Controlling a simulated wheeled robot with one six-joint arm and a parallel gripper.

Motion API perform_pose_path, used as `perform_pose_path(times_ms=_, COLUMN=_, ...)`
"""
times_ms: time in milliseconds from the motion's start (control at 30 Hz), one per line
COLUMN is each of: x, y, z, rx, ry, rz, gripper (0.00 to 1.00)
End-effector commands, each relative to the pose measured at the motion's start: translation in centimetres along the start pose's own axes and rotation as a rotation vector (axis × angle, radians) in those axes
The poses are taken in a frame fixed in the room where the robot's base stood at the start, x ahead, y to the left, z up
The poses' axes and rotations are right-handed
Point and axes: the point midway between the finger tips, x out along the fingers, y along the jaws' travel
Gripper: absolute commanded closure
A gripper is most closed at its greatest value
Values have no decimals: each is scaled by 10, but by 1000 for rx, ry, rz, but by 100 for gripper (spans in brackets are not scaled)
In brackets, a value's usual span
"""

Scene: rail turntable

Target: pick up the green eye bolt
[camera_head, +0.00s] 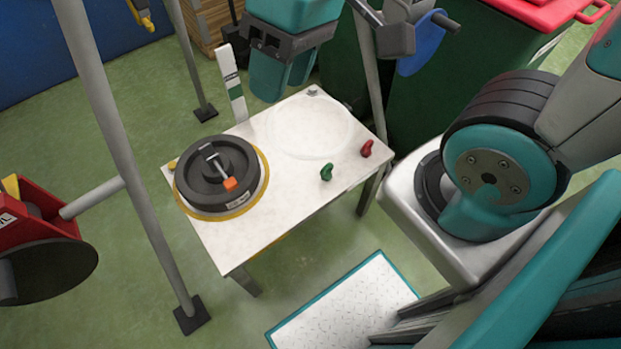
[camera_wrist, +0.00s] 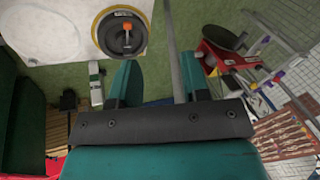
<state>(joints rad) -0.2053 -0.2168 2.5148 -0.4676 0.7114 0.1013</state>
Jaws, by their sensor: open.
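The green eye bolt (camera_head: 327,172) stands on the white table top (camera_head: 250,245), near its right edge in the head view. A red eye bolt (camera_head: 366,148) stands a little behind it to the right. My gripper (camera_head: 284,78) hangs above the table's back edge, open and empty, well up and to the left of the green eye bolt. In the wrist view, the two teal fingers (camera_wrist: 160,85) are apart with nothing between them. The green eye bolt does not show in the wrist view.
A black turntable (camera_head: 195,190) with an orange-tipped handle sits on the table's left; it also shows in the wrist view (camera_wrist: 107,40). A grey pole (camera_head: 117,140) stands in front. A white marker post (camera_head: 232,85) rises behind the table. Green bins (camera_head: 425,100) stand behind right.

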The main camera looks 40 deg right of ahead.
Motion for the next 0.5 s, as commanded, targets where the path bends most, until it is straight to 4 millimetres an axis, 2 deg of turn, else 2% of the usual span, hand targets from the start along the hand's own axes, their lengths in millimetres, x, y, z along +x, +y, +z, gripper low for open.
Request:
perform_pose_path(times_ms=33, x=26, y=27, z=-10, rx=126, ry=-12, rz=4, gripper=57)
perform_pose_path(times_ms=67, x=36, y=43, z=-16, rx=213, ry=-15, rz=7, gripper=57)
perform_pose_path(times_ms=167, x=78, y=113, z=-35, rx=556, ry=-25, rz=14, gripper=57)
perform_pose_path(times_ms=200, x=96, y=144, z=-39, rx=703, ry=-27, rz=15, gripper=57)
perform_pose_path(times_ms=233, x=109, y=168, z=-40, rx=812, ry=-29, rz=16, gripper=57)
perform_pose_path(times_ms=300, x=140, y=222, z=-37, rx=1056, ry=-35, rz=15, gripper=57)
perform_pose_path(times_ms=400, x=182, y=291, z=-22, rx=1369, ry=-45, rz=10, gripper=57)
perform_pose_path(times_ms=500, x=217, y=342, z=-2, rx=1614, ry=-55, rz=2, gripper=57)
